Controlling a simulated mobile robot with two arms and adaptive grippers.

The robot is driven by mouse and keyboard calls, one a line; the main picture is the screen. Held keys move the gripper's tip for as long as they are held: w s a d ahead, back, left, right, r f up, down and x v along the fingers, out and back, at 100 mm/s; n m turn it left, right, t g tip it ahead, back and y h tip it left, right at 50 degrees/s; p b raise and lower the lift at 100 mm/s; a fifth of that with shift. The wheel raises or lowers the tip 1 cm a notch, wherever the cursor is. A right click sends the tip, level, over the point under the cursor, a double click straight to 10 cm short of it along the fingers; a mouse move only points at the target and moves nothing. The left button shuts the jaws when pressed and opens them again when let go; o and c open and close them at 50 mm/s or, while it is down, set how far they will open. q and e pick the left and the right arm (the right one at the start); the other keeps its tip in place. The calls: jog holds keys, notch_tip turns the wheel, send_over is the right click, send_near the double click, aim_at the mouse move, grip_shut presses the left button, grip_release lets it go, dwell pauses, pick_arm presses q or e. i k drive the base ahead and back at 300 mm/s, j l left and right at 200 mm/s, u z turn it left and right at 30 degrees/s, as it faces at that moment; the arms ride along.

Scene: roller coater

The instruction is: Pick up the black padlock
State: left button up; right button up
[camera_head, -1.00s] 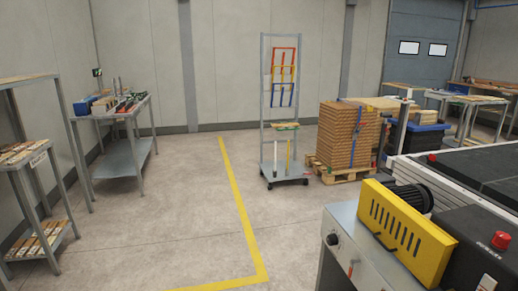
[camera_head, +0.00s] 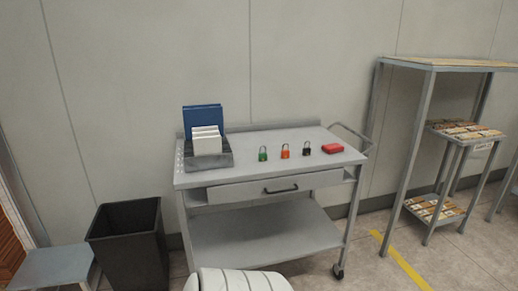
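The black padlock (camera_head: 306,148) stands upright on the top of a grey cart (camera_head: 245,173). Neither of my grippers shows in the view.
A grey holder (camera_head: 209,160) with a blue binder and white cards stands at the cart's left end. A dark bin (camera_head: 128,245) is left of the cart. A shelf rack (camera_head: 428,66) stands to the right. Floor (camera_head: 372,270) shows between them.

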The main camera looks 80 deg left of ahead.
aim_at(306, 151)
jog(key=u, duration=2.2)
jog(key=i+j, duration=0.1)
jog(key=i, duration=0.5)
jog(key=z, duration=0.05)
